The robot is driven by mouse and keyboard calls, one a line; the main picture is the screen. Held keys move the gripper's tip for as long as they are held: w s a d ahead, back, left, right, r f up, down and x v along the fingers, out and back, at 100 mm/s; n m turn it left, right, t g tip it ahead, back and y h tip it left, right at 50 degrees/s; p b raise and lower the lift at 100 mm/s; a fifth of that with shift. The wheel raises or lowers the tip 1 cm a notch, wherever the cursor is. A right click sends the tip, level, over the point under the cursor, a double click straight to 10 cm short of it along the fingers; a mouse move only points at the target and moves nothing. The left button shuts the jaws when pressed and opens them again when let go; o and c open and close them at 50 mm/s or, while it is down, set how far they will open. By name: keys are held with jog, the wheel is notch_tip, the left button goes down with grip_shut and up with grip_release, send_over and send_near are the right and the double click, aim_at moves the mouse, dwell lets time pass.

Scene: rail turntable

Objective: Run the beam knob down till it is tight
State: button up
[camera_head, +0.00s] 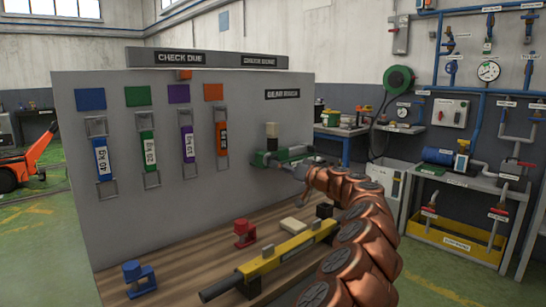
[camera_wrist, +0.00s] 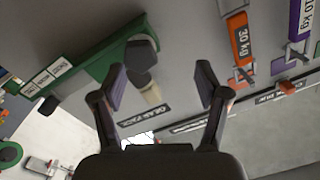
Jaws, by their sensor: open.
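A green fixture (camera_head: 284,155) is mounted on the grey panel. It shows as a long green bar in the wrist view (camera_wrist: 95,65). I cannot tell for sure which dark piece is the beam knob. In the head view my gripper (camera_head: 299,169) is at the fixture's front.
Coloured weight tags, including an orange 30 kg tag (camera_head: 222,139), hang left on the panel (camera_head: 90,220). The wooden bench (camera_head: 195,255) carries a yellow bar tool (camera_head: 290,250), a red clamp (camera_head: 244,233) and a blue clamp (camera_head: 139,278). My arm covers the bench's right end.

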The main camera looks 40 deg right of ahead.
aim_at(267, 159)
jog(key=w+d+h+p, duration=0.1)
jog(key=w+d, duration=0.2)
jog(key=w, duration=0.3)
jog(key=shift+w, duration=0.25)
dwell(0.6)
jog(key=c, duration=1.1)
jog(key=shift+o, duration=0.2)
jog(key=shift+m, duration=0.3)
jog(key=shift+m, duration=0.3)
